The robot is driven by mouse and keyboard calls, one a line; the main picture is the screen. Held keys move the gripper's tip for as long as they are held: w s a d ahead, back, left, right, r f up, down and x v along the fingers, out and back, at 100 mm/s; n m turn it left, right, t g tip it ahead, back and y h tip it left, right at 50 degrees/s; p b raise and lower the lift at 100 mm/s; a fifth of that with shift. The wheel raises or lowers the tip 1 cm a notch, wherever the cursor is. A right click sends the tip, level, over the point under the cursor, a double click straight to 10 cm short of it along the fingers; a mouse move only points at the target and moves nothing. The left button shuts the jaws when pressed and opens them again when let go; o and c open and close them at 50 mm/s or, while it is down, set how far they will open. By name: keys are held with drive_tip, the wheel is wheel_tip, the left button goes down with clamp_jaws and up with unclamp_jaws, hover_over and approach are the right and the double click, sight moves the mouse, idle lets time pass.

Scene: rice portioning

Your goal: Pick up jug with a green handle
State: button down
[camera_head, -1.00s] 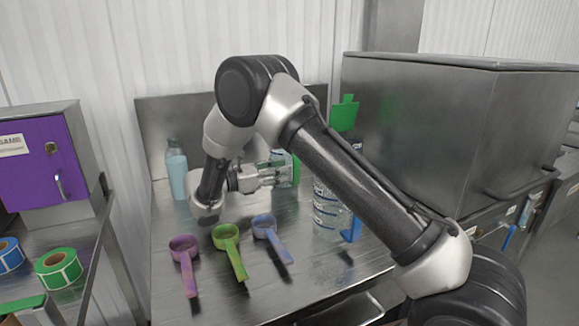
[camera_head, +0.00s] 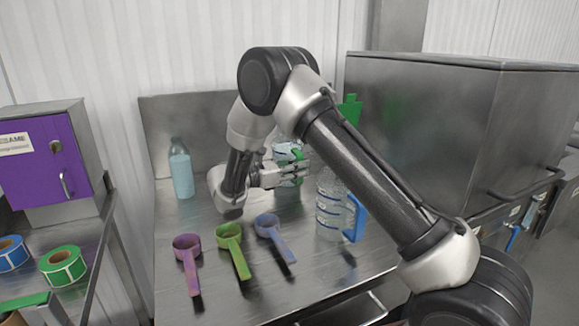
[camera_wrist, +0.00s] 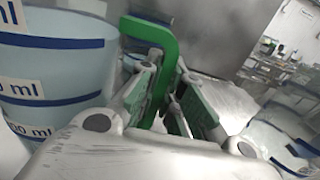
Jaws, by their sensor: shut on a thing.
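The clear jug with a green handle (camera_head: 286,150) stands toward the back of the steel table, partly hidden behind my arm and gripper. In the wrist view its body with blue bands (camera_wrist: 50,70) fills the left side, and its green handle (camera_wrist: 165,45) runs down between my fingers. My gripper (camera_head: 300,172) is shut on the green handle; its fingers also show in the wrist view (camera_wrist: 163,105). I cannot tell whether the jug's base touches the table.
A clear jug with a blue handle (camera_head: 331,210) stands to the right, close to my arm. A blue bottle (camera_head: 181,170) stands back left. Purple (camera_head: 188,262), green (camera_head: 233,250) and blue (camera_head: 274,238) scoops lie in front. A large steel box (camera_head: 430,140) bounds the right.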

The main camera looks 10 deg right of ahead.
drive_tip(key=shift+r, duration=0.25)
idle(0.3)
